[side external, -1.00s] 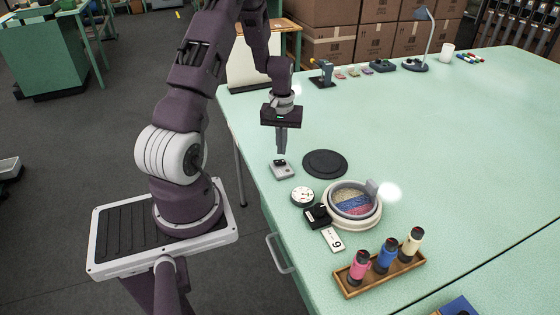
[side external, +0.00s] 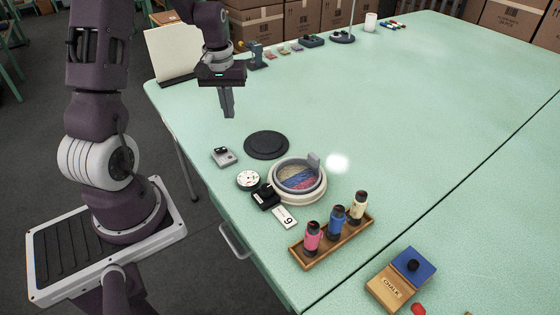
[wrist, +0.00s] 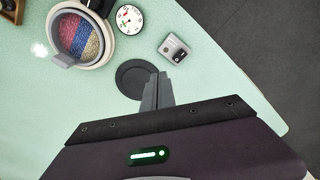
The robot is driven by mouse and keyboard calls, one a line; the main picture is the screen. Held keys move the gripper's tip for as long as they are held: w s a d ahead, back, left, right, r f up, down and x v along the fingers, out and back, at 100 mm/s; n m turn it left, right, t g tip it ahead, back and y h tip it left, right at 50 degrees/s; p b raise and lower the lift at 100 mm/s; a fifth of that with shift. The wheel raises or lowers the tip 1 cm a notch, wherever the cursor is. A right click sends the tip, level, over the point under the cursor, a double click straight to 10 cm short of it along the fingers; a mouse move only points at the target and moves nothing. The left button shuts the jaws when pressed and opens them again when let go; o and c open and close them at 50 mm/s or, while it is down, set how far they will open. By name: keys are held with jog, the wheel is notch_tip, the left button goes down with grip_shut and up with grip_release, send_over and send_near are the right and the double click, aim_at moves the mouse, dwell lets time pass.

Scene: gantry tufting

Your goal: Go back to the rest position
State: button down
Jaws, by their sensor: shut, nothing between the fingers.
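My gripper (side external: 227,102) hangs above the green table, pointing down, with its fingers together and nothing between them. In the side view it is up and to the left of a flat black disc (side external: 266,144). In the wrist view the closed fingers (wrist: 158,88) overlap the right part of the black disc (wrist: 131,79) in the picture. The fingers appear clear of the table and touch nothing that I can see.
A round hoop holder (side external: 299,181) with striped tufting, a white dial (side external: 248,180) and a small grey switch box (side external: 223,156) stand near the disc. A wooden tray (side external: 340,243) holds three bottles. A chalk box (side external: 390,288) is at front right. The table's middle is clear.

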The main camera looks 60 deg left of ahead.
jog(key=s+d+r+m+t, duration=0.2)
jog(key=d+r+m, duration=0.2)
jog(key=d+r, duration=0.85)
jog(key=s+d+r+m+t, duration=0.1)
jog(key=s+d+r+m, duration=0.1)
jog(key=s+d, duration=0.4)
jog(key=s+d+r+m+t, duration=0.2)
jog(key=s+d+m, duration=0.2)
jog(key=s+d, duration=0.2)
jog(key=shift+s+r, duration=0.35)
jog(key=shift+s, duration=0.35)
